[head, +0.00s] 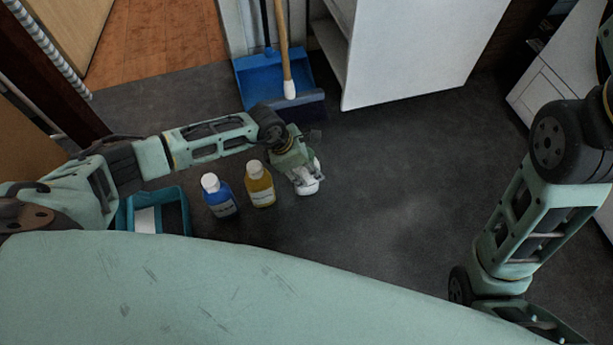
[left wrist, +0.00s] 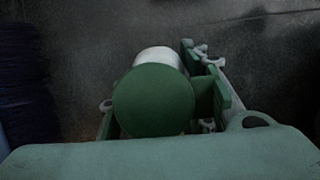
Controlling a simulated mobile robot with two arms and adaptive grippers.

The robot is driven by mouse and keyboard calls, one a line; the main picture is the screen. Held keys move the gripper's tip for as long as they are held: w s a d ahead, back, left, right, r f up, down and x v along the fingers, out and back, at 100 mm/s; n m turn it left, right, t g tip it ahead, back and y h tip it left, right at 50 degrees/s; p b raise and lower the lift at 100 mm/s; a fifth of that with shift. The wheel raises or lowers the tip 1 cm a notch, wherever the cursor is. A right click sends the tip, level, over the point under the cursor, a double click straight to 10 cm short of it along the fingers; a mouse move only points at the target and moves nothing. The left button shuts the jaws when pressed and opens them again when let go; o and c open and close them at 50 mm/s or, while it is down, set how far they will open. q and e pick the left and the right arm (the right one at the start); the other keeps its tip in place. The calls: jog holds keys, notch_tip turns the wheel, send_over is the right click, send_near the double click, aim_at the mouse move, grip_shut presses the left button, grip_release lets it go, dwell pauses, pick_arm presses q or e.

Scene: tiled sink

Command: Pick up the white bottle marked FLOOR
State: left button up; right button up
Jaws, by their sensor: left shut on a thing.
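The white bottle (head: 308,187) is at the end of my left arm in the head view, to the right of two other bottles. My left gripper (head: 304,175) is shut on it from above and hides much of it. In the left wrist view, a round green top (left wrist: 153,100) fills the middle, with the white body (left wrist: 158,57) showing behind it. The gripper's fingers (left wrist: 160,112) sit at its sides. I cannot read its label or tell whether it touches the floor. My right arm shows at the right, but its gripper is not in view.
A yellow bottle (head: 260,188) and a blue bottle (head: 219,198) with white caps stand just left. A teal bin (head: 184,205) is farther left. A blue dustpan (head: 262,80) and a broom (head: 286,60) stand behind. The dark floor (head: 400,190) is clear to the right.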

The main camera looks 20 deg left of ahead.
pick_arm(q)
grip_shut()
jog(key=shift+r, duration=0.15)
